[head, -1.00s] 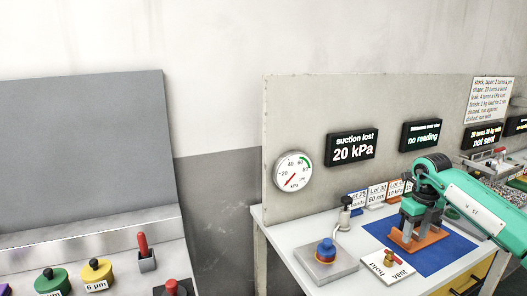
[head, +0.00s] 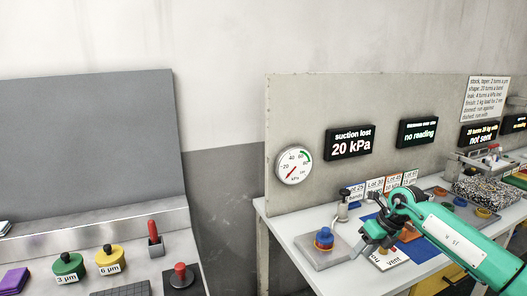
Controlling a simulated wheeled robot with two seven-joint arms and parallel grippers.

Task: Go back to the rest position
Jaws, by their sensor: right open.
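My right gripper (head: 368,238), on a green and black arm that comes in from the right, hangs over the white bench top (head: 300,222). It is open, and I see nothing held in it. It is beside the grey block with a blue round knob (head: 324,238) and partly hides the blue mat (head: 430,248) and the card marked vent. An orange piece (head: 409,235) shows on the mat just right of the gripper. My left gripper is not in view.
A pressure gauge (head: 294,165) and dark displays (head: 349,143) are on the bench's back panel. Small lot cards (head: 392,183) stand behind the gripper. At left, another bench has green (head: 68,266) and yellow (head: 110,258) knobbed weights. A gap separates the benches.

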